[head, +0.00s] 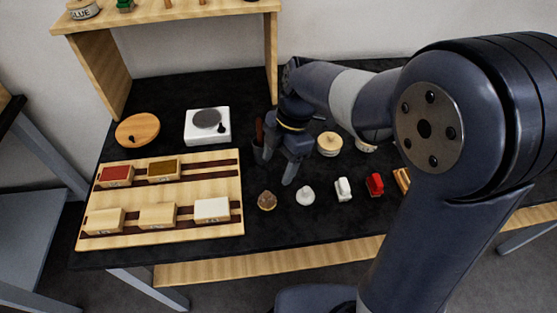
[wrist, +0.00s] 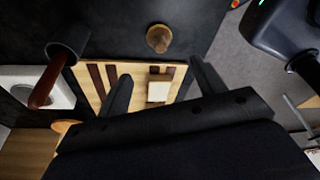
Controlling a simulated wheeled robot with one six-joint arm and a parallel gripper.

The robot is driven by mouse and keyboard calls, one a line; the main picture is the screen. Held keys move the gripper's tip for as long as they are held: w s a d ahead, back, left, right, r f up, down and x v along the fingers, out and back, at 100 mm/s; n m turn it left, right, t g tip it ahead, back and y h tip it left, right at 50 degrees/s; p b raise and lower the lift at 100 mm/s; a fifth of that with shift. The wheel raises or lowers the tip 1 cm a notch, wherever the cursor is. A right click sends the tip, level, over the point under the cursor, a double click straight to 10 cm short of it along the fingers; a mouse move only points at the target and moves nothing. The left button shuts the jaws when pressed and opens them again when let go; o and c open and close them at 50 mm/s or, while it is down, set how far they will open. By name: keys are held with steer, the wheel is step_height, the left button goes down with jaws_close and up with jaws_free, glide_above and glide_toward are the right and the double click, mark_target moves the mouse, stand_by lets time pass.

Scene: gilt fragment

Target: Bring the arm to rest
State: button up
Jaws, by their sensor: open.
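My gripper (head: 278,166) hangs above the black worktop (head: 262,226), fingers pointing down, in the head view. Its two fingers are apart with nothing between them. In the wrist view my gripper (wrist: 160,86) also shows open, with the wooden board beyond the fingers. My arm reaches in from the right side of the head view and bends down over the table. A dark cup with a red-brown handle in it stands just behind and left of the fingers; the cup shows clearly in the wrist view (wrist: 66,50).
A wooden board (head: 190,188) with several small boxes lies at left. A white scale-like device (head: 207,126) and a round wooden disc (head: 138,130) stand behind it. A brown knob-like piece (head: 267,201), white piece (head: 306,196) and red piece (head: 375,184) line the front. A wooden shelf (head: 180,17) stands behind.

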mark_target(265, 195)
steer(key=x, duration=1.2)
steer(key=shift+a+f, duration=0.1)
steer(key=shift+r, duration=1.7)
